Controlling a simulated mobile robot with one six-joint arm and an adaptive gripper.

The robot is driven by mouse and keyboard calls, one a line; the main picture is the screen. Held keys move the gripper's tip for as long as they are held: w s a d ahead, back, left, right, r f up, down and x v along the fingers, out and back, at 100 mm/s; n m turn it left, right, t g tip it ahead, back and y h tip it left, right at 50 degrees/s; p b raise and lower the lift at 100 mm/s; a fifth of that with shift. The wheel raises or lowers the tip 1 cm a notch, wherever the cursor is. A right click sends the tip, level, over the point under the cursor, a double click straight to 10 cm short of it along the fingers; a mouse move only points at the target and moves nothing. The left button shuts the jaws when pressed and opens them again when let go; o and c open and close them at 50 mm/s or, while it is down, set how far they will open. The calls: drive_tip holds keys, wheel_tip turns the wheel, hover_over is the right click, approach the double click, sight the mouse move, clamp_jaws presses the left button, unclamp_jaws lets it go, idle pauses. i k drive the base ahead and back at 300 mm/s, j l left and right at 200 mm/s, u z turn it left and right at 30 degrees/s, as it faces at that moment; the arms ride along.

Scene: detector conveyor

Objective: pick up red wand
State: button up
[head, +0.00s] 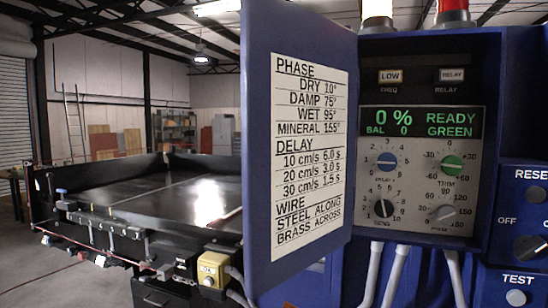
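No red wand can be made out in the head view. My gripper is not in view. A blue control cabinet (374,150) fills the right side, with its door (258,265) swung open to the left. A label (308,150) on the door lists phase, delay and wire settings. Inside, a panel (415,205) has a green display (420,123) reading 0 %, BAL 0, READY GREEN, with several knobs below it.
A dark conveyor (180,200) with raised side walls runs at the left. A yellow box (213,268) sits at its near end. White cables (394,275) hang below the cabinet panel. Open floor (60,280) shows at the lower left.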

sight(219, 221)
drive_tip(key=i+j, duration=0.1)
drive_tip(key=j, duration=0.35)
drive_tip(key=i+j, duration=0.1)
drive_tip(key=j, duration=0.35)
drive_tip(key=i+j, duration=0.1)
drive_tip(key=j, duration=0.35)
drive_tip(key=i+j, duration=0.1)
drive_tip(key=j, duration=0.35)
drive_tip(key=z, duration=0.05)
